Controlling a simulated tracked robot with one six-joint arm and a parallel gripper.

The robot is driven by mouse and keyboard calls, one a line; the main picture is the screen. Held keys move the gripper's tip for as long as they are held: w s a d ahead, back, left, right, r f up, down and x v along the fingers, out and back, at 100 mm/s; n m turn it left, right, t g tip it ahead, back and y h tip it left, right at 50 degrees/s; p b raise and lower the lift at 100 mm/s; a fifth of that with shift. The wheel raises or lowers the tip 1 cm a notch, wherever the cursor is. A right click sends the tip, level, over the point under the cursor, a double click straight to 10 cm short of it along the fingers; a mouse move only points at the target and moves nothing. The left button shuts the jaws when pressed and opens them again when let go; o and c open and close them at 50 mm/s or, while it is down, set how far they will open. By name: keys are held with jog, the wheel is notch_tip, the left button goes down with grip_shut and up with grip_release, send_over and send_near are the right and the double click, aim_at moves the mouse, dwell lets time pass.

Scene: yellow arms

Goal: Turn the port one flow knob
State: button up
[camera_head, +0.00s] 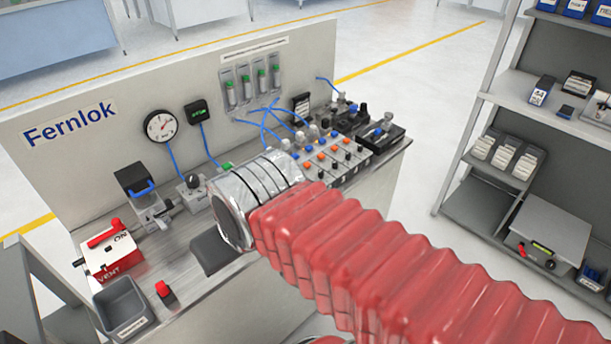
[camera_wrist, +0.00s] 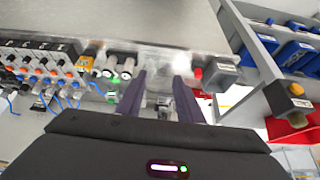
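In the head view, a valve block (camera_head: 335,158) with rows of orange and black knobs stands on the bench, to the right of my arm's end. I cannot tell which knob is the port one flow knob; no label is readable. In the wrist view, the knobbed block (camera_wrist: 38,68) is at the left, and two pale round-topped fittings (camera_wrist: 118,67) stand left of my fingers. My gripper (camera_wrist: 160,78) shows two dark fingers, spread apart, with bare bench and a small grey part seen between them. My arm's red sleeve and silver wrist cover much of the bench.
A panel with a gauge (camera_head: 160,126) and blue tubes rises behind the bench. A red vent box (camera_head: 110,257), a grey bin (camera_head: 124,308) and a red button (camera_head: 163,289) sit at the left end. A shelf rack (camera_head: 500,140) stands at the right.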

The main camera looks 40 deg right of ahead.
jog(key=shift+w, duration=0.1)
jog(key=w+d+r+m+g+y, duration=0.1)
jog(key=w+d+r+m+g, duration=0.15)
jog(key=w+d+m, duration=0.45)
jog(key=w+d+r+m+g, duration=0.2)
jog(key=w+d+r+m, duration=0.15)
jog(key=w+d, duration=0.4)
jog(key=d+f+m+y, duration=0.1)
jog(key=d+f+m, duration=0.2)
jog(key=d, duration=0.8)
jog(key=w+d+f+m+y, duration=0.1)
jog(key=d+f+m, duration=0.3)
jog(key=d, duration=0.8)
jog(key=shift+w+d+m+y, duration=0.2)
jog(key=shift+m+y, duration=0.6)
jog(key=shift+m, duration=0.45)
jog(key=shift+f, duration=0.15)
jog(key=shift+g, duration=0.25)
jog(key=x, duration=1.3)
jog(key=shift+a+f, duration=0.1)
jog(key=shift+f, duration=0.25)
